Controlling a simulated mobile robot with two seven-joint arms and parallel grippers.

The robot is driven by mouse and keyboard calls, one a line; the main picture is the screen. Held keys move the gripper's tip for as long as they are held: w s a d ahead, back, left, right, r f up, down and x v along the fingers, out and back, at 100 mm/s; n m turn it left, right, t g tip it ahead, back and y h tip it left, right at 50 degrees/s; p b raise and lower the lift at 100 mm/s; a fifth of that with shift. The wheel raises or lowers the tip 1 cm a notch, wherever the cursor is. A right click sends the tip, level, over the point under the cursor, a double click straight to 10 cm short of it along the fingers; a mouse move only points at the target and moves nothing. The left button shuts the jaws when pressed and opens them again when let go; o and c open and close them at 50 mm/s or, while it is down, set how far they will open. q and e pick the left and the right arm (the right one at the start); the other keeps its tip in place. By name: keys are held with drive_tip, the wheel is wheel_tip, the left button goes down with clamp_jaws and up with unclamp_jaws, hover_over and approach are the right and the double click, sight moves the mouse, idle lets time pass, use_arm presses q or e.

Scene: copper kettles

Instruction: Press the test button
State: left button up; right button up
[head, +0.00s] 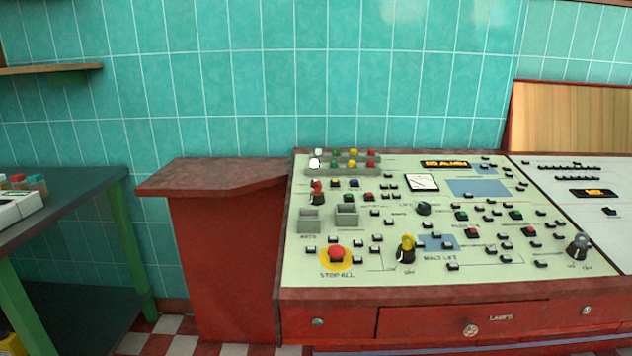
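A control panel (392,280) with a pale cream face and red frame fills the right half of the head view. It carries many small black, red, green and blue buttons. No label that I can read says test, so I cannot tell which one is the test button. A bright white lamp or button (314,163) is at the upper left, by two rows of coloured lamps. A large red button (337,253) on a yellow disc sits above the words STOP ALL. Neither of my grippers is in view.
A yellow-topped knob (407,245) and a black knob (578,247) stand up from the panel. A red cabinet (222,250) adjoins it on the left. A dark table (75,215) with green legs is at far left. Checkered floor (170,338) shows between them.

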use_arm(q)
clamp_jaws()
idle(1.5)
